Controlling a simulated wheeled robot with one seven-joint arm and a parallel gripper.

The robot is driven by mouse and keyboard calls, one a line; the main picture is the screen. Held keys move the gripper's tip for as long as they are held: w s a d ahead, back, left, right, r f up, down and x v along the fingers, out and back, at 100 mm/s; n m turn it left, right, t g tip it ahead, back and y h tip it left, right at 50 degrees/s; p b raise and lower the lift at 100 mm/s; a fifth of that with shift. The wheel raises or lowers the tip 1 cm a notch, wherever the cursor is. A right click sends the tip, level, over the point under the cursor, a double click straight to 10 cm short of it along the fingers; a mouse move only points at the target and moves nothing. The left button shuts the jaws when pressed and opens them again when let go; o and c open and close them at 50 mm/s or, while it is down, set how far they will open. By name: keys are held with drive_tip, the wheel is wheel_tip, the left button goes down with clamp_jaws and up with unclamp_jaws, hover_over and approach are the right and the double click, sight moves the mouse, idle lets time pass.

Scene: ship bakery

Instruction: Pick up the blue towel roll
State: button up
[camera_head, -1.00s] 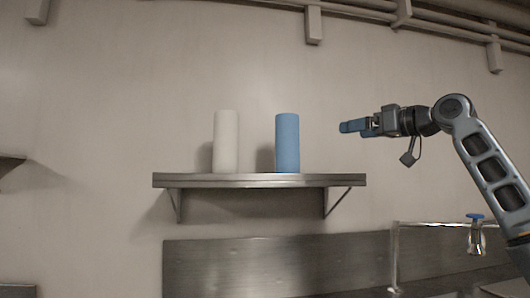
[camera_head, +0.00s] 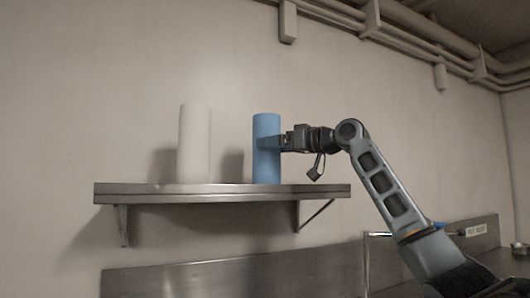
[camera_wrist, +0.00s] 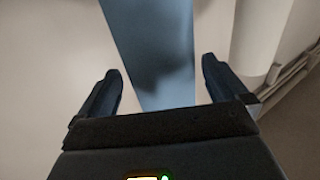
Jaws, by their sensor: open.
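The blue towel roll (camera_head: 266,169) stands upright on the metal wall shelf (camera_head: 215,196), near its right part. My gripper (camera_head: 268,142) reaches in from the right at about the roll's mid-height, its fingers overlapping the roll in the head view. In the wrist view the roll (camera_wrist: 152,50) runs up from between the two open fingers of my gripper (camera_wrist: 161,88). A gap shows on each side between finger and roll. I cannot tell how far the fingers reach around it.
A white towel roll (camera_head: 194,145) stands upright on the shelf to the left, with a clear gap between the two. Pipes (camera_head: 400,32) run along the wall high up at right. A metal backsplash (camera_head: 230,278) lies below the shelf.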

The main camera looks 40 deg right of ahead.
drive_tip(key=x, duration=0.3)
drive_tip(key=shift+w+a+p, duration=0.1)
drive_tip(key=shift+w+p, duration=0.1)
drive_tip(key=shift+p, duration=0.15)
drive_tip(key=c, duration=0.9)
drive_tip(key=shift+c, duration=0.2)
